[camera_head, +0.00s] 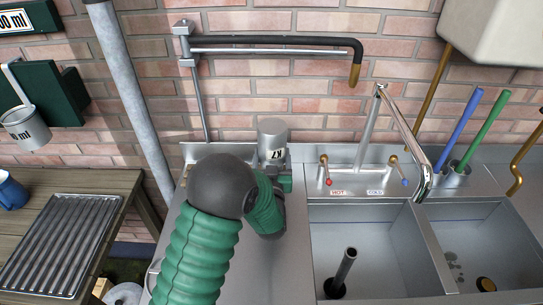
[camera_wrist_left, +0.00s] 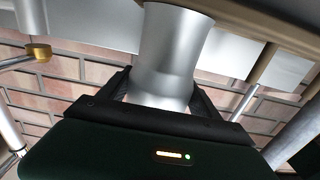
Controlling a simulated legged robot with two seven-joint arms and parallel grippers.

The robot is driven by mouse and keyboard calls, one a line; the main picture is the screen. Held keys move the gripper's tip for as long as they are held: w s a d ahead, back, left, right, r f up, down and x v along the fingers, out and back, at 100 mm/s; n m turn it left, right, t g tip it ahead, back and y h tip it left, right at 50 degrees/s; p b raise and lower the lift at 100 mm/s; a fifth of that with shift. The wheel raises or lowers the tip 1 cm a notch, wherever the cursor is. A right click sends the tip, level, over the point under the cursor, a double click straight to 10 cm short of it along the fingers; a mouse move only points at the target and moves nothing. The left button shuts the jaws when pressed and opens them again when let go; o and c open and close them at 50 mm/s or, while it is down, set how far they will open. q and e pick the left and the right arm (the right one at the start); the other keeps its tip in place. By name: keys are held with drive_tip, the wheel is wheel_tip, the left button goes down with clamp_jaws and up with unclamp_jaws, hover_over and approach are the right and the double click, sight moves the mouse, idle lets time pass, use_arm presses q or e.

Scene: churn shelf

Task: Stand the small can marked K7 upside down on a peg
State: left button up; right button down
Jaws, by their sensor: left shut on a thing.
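The small can marked K7 (camera_head: 272,136) is a silver-grey cylinder at the back of the metal counter, in front of the brick wall. A plain, closed-looking end faces up, and the K7 label is low on its side. My left gripper (camera_head: 284,182) is shut on the can, with my green arm covering much of the counter before it. In the left wrist view the can (camera_wrist_left: 168,60) sits between the dark fingers (camera_wrist_left: 160,105). I cannot make out a peg, nor tell whether the can touches anything beneath it. My right gripper is not in view.
A sink (camera_head: 362,235) with a dark standpipe (camera_head: 343,272) and a tall tap (camera_head: 370,130) lies right of the can. A swing pipe (camera_head: 275,45) hangs above it. A grey post (camera_head: 130,95) and a slatted rack (camera_head: 62,240) are at left.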

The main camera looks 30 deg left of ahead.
use_arm(q)
drive_tip(key=o, duration=1.4)
drive_tip(key=shift+o, duration=1.2)
drive_tip(key=shift+a, duration=0.15)
drive_tip(key=shift+f, duration=0.1)
